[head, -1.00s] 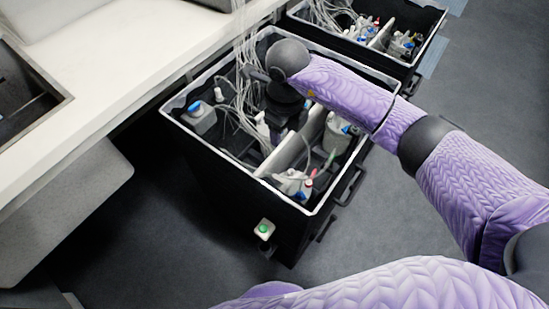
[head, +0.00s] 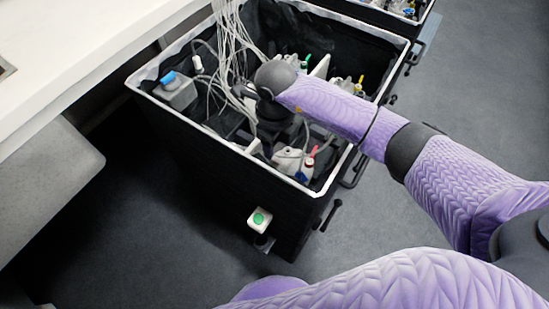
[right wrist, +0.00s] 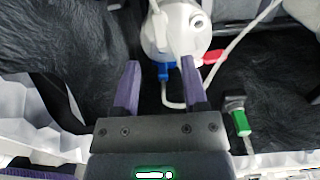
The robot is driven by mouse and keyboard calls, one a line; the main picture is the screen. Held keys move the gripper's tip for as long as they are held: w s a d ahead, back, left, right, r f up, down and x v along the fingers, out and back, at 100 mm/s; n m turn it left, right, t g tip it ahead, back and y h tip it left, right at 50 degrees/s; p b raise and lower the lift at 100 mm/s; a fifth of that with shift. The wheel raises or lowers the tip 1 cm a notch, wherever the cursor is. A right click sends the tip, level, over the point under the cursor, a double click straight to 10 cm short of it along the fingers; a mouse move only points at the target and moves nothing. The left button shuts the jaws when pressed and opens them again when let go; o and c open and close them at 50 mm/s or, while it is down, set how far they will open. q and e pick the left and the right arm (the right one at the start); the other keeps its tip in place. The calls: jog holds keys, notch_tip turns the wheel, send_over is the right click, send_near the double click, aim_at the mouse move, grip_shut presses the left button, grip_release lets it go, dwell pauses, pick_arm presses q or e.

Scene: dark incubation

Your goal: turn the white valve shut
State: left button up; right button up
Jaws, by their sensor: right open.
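My right gripper (head: 277,128) reaches down into the black bin from the right in the head view; its fingers are mostly hidden there. In the right wrist view the gripper (right wrist: 160,68) is open and empty, its two purple fingers apart. Ahead of them is a white rounded bottle (right wrist: 178,32) with a blue clip (right wrist: 165,71) and a red clip (right wrist: 213,57). I cannot single out the white valve for certain. A small white piece (head: 197,65) on a tube at the bin's left side may be it. My left gripper is not in view.
The black bin (head: 205,140) has a white-lined rim and holds bottles and many pale tubes (head: 232,45). A blue-capped bottle (head: 178,92) sits at its left. A green fitting (right wrist: 241,121) lies right of the fingers. A white bench (head: 75,70) borders the bin; grey floor lies right.

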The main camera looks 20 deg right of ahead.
aim_at(275, 157)
notch_tip(275, 157, down, 6)
jog(key=shift+r+b, duration=0.1)
jog(key=shift+b, duration=0.95)
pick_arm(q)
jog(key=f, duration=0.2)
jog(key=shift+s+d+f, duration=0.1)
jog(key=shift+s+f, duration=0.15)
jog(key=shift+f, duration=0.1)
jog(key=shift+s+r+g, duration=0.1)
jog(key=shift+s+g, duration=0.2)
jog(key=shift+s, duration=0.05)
pick_arm(e)
grip_shut()
